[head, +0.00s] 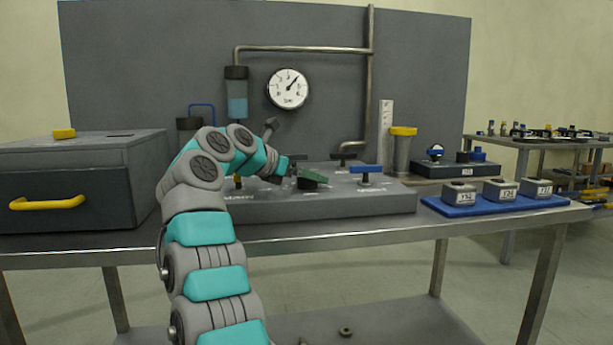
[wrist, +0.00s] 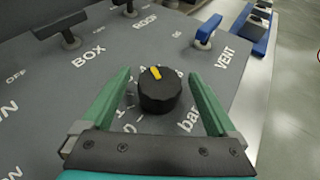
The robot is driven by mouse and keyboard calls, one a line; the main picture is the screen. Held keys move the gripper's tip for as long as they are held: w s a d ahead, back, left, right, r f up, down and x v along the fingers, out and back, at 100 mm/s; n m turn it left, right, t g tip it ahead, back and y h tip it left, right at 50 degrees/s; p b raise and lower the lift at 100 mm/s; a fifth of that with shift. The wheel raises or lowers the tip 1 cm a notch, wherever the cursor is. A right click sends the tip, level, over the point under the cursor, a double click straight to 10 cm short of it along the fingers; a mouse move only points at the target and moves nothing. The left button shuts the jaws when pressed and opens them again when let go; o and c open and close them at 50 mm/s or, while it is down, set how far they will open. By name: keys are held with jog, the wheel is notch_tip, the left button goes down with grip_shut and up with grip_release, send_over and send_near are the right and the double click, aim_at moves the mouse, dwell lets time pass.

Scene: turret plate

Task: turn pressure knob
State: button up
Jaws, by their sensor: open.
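The pressure knob (wrist: 158,90) is round and black with a yellow pointer mark, on a grey panel marked with numbers and "bar". In the wrist view its pointer is toward the top, slightly left. My gripper (wrist: 160,74) is open, with one green finger on each side of the knob and a visible gap to each. Whether the fingertips touch the panel I cannot tell. In the head view my gripper (head: 304,176) is over the middle of the grey console (head: 320,207), and the knob is hard to make out there. A round pressure gauge (head: 288,88) has its needle toward the upper right.
A blue VENT lever (wrist: 207,30) stands right of the knob, also in the head view (head: 367,170). A black lever (wrist: 65,24) stands by BOX at upper left. A drawer cabinet (head: 75,180) is left; a blue tray (head: 455,211) with labelled blocks is right.

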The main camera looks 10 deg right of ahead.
jog(key=v, duration=0.7)
jog(key=shift+s+a+r, duration=0.15)
